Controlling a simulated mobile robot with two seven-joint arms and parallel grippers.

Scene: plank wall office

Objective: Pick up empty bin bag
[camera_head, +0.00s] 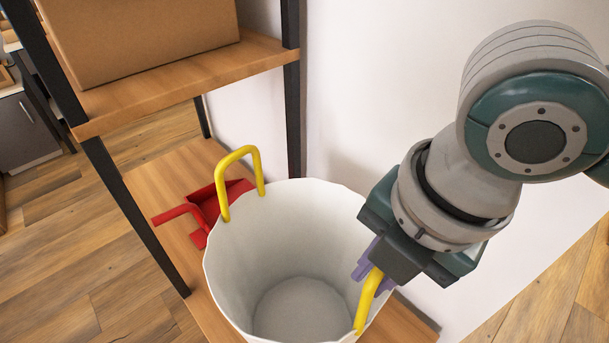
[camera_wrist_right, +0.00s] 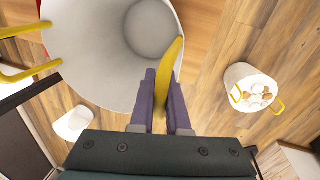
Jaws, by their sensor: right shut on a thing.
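The bin bag (camera_head: 290,245) is a white, round, open-topped bag with two yellow loop handles, and it is empty inside. It is at the bottom centre of the head view and at the top of the right wrist view (camera_wrist_right: 100,55). My right gripper (camera_head: 370,268) comes in from the right and is shut on the near-right yellow handle (camera_head: 367,300). Its purple fingers hold the handle between them in the right wrist view (camera_wrist_right: 160,100). The other yellow handle (camera_head: 237,170) stands up free on the far-left rim. The bag's underside is hidden. My left gripper is not in view.
A shelf rack with black posts (camera_head: 291,110) stands at left and behind, with a cardboard box (camera_head: 140,40) on its upper board. A red dustpan (camera_head: 215,205) lies on the lower board. Another white bag holding items (camera_wrist_right: 252,88) stands on the wood floor.

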